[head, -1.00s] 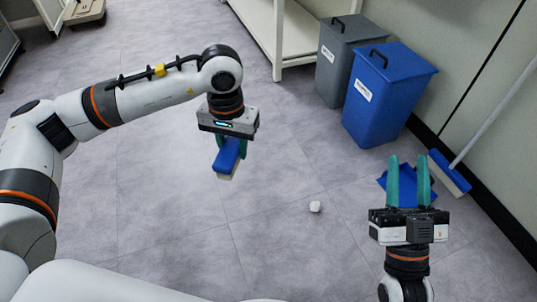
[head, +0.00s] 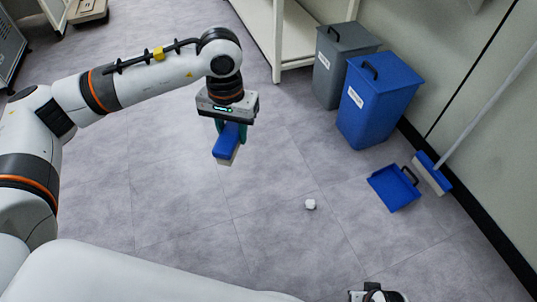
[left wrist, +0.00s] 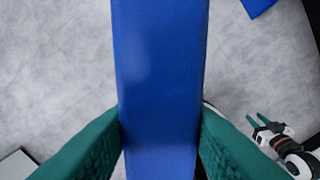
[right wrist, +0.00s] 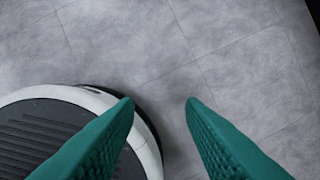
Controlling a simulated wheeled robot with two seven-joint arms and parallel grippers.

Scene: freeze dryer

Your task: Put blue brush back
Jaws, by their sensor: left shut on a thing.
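The blue brush (head: 229,143) has a blue body with pale bristles below. My left gripper (head: 231,125) is shut on it and holds it above the floor. In the left wrist view the brush's blue body (left wrist: 160,80) runs between the green fingers. My right gripper (right wrist: 160,103) is open and empty over the floor, beside my base. It also shows in the left wrist view (left wrist: 258,125). In the head view only a small part of the right arm's end shows at the bottom edge.
A blue dustpan (head: 393,189) lies on the floor beside a leaning broom (head: 432,174). A small white lump (head: 310,204) lies on the floor. A blue bin (head: 375,108) and a grey bin (head: 333,70) stand by a white shelf unit (head: 270,40).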

